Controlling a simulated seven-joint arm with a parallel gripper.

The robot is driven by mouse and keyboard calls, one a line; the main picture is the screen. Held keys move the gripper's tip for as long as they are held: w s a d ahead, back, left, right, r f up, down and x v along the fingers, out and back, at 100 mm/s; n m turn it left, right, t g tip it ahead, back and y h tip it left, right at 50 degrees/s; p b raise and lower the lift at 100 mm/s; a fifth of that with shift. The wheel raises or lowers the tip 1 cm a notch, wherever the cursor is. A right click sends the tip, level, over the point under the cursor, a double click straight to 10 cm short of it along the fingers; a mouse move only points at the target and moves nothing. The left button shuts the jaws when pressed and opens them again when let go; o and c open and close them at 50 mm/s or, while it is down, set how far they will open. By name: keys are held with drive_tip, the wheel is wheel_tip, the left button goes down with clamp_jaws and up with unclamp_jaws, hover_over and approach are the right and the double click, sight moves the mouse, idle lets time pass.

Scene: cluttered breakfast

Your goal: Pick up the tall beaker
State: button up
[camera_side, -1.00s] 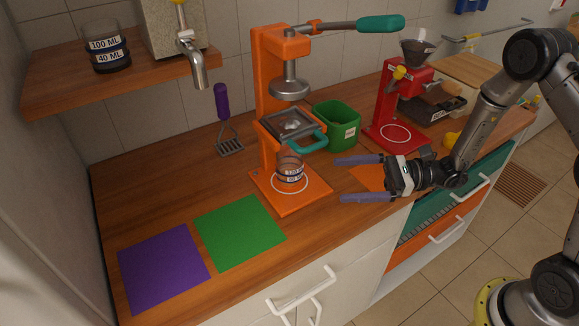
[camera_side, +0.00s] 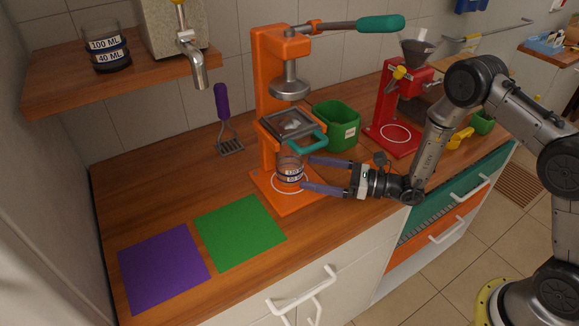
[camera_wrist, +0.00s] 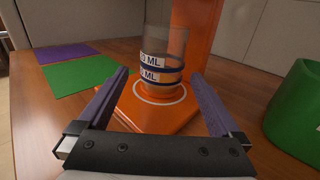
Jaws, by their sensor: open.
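A clear beaker (camera_side: 290,169) with labelled dark bands stands upright on the orange base of the press, in the white ring. It also shows in the wrist view (camera_wrist: 164,62), straight ahead between the fingers. A second beaker (camera_side: 108,50), labelled 100 ML and 40 ML, stands on the shelf at the upper left. My gripper (camera_side: 305,174) is open, its purple fingers pointing left at the beaker on the press. In the wrist view the fingers (camera_wrist: 162,95) lie to either side of that beaker's near part, with nothing held.
The orange press (camera_side: 270,80) rises behind the beaker, with a teal-handled tray (camera_side: 304,143) just above it. A green bin (camera_side: 336,127) and a red machine (camera_side: 389,136) stand behind my gripper. Green (camera_side: 240,232) and purple (camera_side: 163,267) mats lie flat at the left.

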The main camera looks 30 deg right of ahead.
sight(302, 169)
drive_tip(key=x, duration=0.5)
drive_tip(key=shift+w, duration=0.15)
drive_tip(key=shift+d, duration=0.1)
drive_tip(key=c, duration=1.3)
drive_tip(key=shift+r, duration=0.15)
drive_tip(key=shift+r, duration=0.55)
wheel_tip(302, 169, up, 3)
drive_tip(key=shift+f, duration=0.2)
drive_tip(key=v, duration=1.8)
drive_tip(key=shift+d+f, duration=0.1)
drive_tip(key=shift+f, duration=0.1)
